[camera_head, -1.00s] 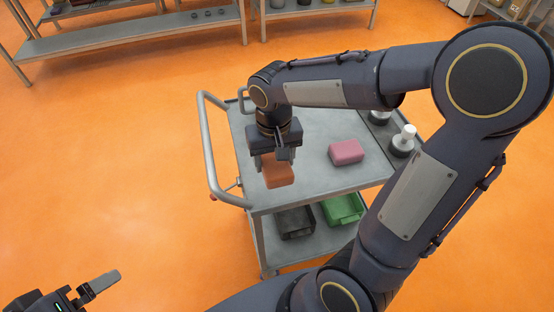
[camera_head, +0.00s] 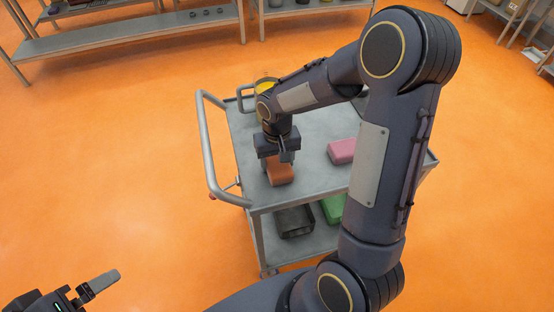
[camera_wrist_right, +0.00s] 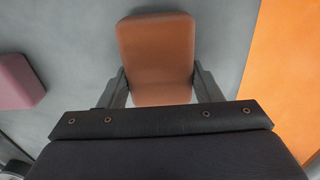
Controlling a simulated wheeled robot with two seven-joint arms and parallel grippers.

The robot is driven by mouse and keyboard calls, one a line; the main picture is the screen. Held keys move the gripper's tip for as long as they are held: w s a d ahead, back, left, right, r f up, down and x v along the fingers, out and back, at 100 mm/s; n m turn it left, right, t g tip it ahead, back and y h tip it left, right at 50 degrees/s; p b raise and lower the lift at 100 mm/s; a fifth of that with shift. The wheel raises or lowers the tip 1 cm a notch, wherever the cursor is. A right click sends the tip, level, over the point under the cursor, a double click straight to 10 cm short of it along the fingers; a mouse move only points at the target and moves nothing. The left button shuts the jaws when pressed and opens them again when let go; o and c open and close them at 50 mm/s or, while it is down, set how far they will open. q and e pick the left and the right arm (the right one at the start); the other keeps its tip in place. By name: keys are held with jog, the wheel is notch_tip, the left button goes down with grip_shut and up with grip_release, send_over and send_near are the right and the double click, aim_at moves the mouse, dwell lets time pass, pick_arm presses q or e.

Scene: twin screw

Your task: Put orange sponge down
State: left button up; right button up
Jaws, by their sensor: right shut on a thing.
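The orange sponge (camera_head: 281,175) is at the left part of the grey cart's top shelf (camera_head: 310,178). My right gripper (camera_head: 279,164) points down over it and is shut on it, with a finger on each side. In the right wrist view the sponge (camera_wrist_right: 157,55) sits between the two fingers (camera_wrist_right: 160,90). It is at or very near the cart top; I cannot tell if it touches. My left gripper (camera_head: 98,286) shows only in part at the bottom left, and its jaw state is unclear.
A pink sponge (camera_head: 341,151) lies right of the orange one, partly behind my arm. A yellow item (camera_head: 264,87) shows at the cart's far side. A dark bin (camera_head: 295,221) and a green bin (camera_head: 333,208) stand on the lower shelf. The cart handle (camera_head: 208,150) rises at left.

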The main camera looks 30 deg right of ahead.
aim_at(277, 160)
jog(key=shift+f, duration=0.2)
jog(key=o, duration=1)
jog(key=shift+o, duration=0.2)
jog(key=shift+r, duration=0.2)
notch_tip(277, 160, up, 12)
jog(key=s+a+r+t+y, duration=0.1)
jog(key=s+a+t+y, duration=0.1)
jog(key=s, duration=0.7)
jog(key=s+a+r+n+t+y, duration=0.1)
jog(key=s+a+r+t, duration=0.1)
jog(key=s, duration=0.7)
jog(key=shift+s+a+r+t+y+p, duration=0.25)
jog(key=shift+t+y+p, duration=0.15)
jog(key=shift+t, duration=0.4)
